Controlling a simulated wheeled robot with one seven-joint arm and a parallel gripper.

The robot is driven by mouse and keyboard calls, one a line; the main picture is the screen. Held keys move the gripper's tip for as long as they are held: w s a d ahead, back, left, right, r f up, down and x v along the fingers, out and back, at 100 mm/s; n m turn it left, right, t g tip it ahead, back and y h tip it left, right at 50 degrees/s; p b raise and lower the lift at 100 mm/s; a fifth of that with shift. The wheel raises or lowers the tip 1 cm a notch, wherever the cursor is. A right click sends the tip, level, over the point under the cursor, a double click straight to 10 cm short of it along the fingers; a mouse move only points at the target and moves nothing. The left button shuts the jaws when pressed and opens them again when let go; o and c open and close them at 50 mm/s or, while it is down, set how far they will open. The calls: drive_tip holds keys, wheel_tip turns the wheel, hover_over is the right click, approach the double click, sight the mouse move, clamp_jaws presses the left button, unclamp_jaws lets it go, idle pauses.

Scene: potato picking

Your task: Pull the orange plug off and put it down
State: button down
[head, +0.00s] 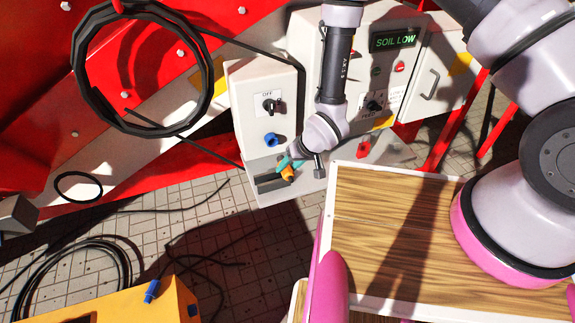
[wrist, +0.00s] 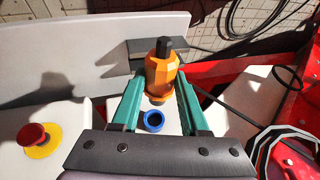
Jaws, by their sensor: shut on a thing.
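The orange plug (head: 287,174) is in my gripper (head: 289,166), low in front of the white control box, just over or on its pale lower ledge. In the wrist view the orange plug (wrist: 161,75), with a black end, sits between the two teal fingers of my gripper (wrist: 162,82), shut on it. A blue round socket (wrist: 154,121) shows apart from the plug in the wrist view; a blue fitting (head: 272,139) is on the box front in the head view. I cannot tell whether the plug touches the ledge.
A dark grey block (head: 270,184) is on the ledge beside the plug. The white box (head: 245,95) has an OFF switch. A red button (wrist: 33,135) stands on yellow. Black cables (head: 95,250) and a yellow case (head: 120,305) lie at lower left. A wood-topped surface (head: 350,240) is at right.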

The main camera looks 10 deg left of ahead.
sight(291, 175)
drive_tip(key=shift+s, duration=0.1)
drive_tip(key=shift+s+d, duration=0.4)
drive_tip(key=shift+s, duration=0.2)
drive_tip(key=shift+s+d, duration=0.35)
drive_tip(key=shift+s, duration=0.2)
drive_tip(key=s, duration=0.1)
drive_tip(key=s+d, duration=0.1)
drive_tip(key=shift+s+d, duration=0.3)
